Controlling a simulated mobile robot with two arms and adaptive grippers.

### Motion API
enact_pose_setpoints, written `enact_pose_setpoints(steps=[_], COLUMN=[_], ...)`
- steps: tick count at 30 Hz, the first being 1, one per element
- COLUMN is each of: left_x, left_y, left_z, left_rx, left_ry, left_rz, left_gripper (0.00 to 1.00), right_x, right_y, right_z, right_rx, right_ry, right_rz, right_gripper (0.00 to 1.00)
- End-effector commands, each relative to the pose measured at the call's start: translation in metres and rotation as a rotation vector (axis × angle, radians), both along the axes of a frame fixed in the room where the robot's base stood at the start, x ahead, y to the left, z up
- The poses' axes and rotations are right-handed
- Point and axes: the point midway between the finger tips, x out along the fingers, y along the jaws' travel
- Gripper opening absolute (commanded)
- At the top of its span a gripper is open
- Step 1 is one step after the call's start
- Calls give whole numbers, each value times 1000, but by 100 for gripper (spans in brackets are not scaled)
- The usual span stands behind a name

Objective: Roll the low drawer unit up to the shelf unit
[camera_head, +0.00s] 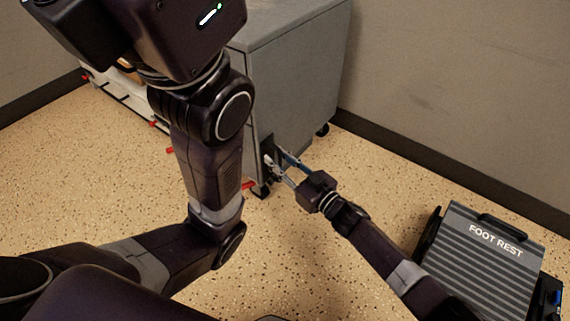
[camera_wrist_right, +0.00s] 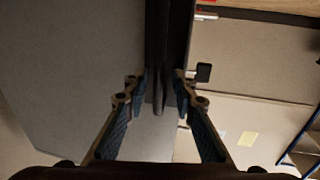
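The low drawer unit (camera_head: 300,80) is a grey box on dark casters, standing near the wall at the upper middle of the head view. In the right wrist view its grey side (camera_wrist_right: 75,70) fills the left. My right gripper (camera_head: 279,163) is at its lower front edge. In the wrist view its two fingers (camera_wrist_right: 158,85) are apart, on either side of a dark upright bar (camera_wrist_right: 173,40); whether they touch it I cannot tell. A pale low structure (camera_head: 112,92), perhaps the shelf unit, shows behind my left arm, mostly hidden. My left gripper is out of view.
A grey foot rest (camera_head: 480,262) lies on the speckled floor at the lower right. Several red pieces (camera_head: 153,124) show near the floor at the left. Walls (camera_head: 450,90) with dark skirting bound the back. Floor between the drawer unit and foot rest is clear apart from my right arm.

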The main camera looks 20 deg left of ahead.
Motion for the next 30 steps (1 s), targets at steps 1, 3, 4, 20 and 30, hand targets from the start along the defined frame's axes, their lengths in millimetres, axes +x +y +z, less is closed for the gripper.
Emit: enact_pose_setpoints(steps=[1,3,4,20,30], left_x=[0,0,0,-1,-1], left_y=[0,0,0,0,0], left_z=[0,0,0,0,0], left_rx=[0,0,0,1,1], left_ry=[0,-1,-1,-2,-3], left_rz=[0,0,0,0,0], left_gripper=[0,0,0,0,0], right_x=[-1,-3,-5,-50,-58], right_y=[-3,-8,-11,-89,-102], right_z=[-1,-1,-1,-1,0], right_rx=[-1,-1,-1,-2,0], right_ry=[0,0,0,1,0], right_rz=[-1,-1,-1,1,2], right_gripper=[25,25,25,25,25])
